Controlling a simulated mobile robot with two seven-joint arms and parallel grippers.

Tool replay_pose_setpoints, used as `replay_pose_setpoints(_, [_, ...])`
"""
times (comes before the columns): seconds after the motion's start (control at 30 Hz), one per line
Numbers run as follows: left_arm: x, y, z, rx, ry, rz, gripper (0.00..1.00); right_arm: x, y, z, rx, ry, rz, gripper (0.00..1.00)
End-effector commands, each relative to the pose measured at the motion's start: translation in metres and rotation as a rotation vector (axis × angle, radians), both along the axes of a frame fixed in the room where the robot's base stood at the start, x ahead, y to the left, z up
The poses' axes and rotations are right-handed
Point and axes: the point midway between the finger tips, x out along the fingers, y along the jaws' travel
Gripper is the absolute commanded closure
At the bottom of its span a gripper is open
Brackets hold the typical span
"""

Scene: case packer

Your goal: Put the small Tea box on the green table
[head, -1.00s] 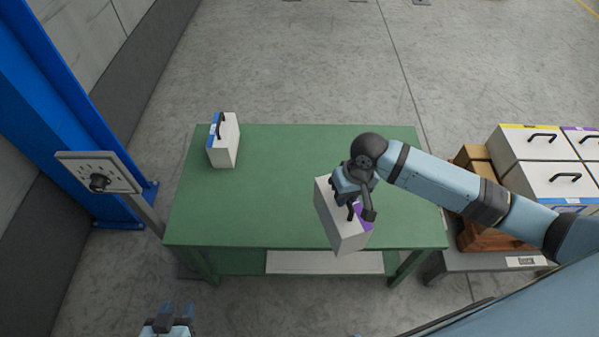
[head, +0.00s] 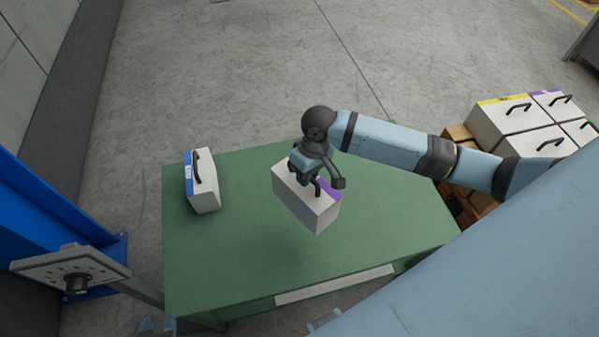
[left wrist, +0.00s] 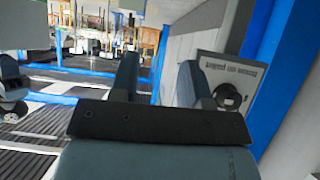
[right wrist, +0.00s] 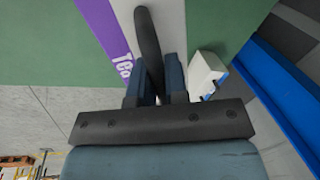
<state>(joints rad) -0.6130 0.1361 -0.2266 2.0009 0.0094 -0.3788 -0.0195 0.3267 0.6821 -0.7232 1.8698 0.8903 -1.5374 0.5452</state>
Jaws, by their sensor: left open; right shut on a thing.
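The small Tea box (head: 306,209) is white with a purple stripe and a dark handle. My right gripper (head: 310,178) is shut on its handle and holds it over the middle of the green table (head: 240,262). The box seems a little above the tabletop; its underside is hidden. In the right wrist view the fingers (right wrist: 161,78) close around the dark handle (right wrist: 147,40), beside the purple stripe with its partly visible lettering (right wrist: 108,35). My left gripper (head: 158,324) shows at the bottom edge, off the table; in the left wrist view its fingers (left wrist: 158,80) are apart and empty.
A white box with a blue stripe (head: 204,184) stands on the table's left side. A grey control panel (head: 70,265) and blue post (head: 25,220) stand at the left. Several white boxes (head: 500,126) are grouped at the right. The table's front and right parts are clear.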

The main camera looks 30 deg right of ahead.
Motion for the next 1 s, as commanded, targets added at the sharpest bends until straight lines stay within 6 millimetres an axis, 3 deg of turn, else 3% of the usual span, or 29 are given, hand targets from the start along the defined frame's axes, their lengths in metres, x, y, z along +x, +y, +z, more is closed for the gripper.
replay_pose_setpoints(0.03, [0.0, -0.001, -0.01, -0.002, -0.002, 0.0, 0.57, 0.009, -0.002, -0.008, 0.0, -0.003, 0.059, 1.0])
replay_pose_setpoints(0.4, [-0.001, -0.008, -0.05, -0.018, 0.0, -0.008, 0.57, 0.07, -0.018, -0.022, 0.0, -0.002, 0.672, 1.0])
replay_pose_setpoints(1.0, [0.006, -0.012, -0.109, -0.036, -0.023, -0.008, 0.57, 0.162, -0.052, -0.011, -0.001, -0.001, 1.715, 1.0])
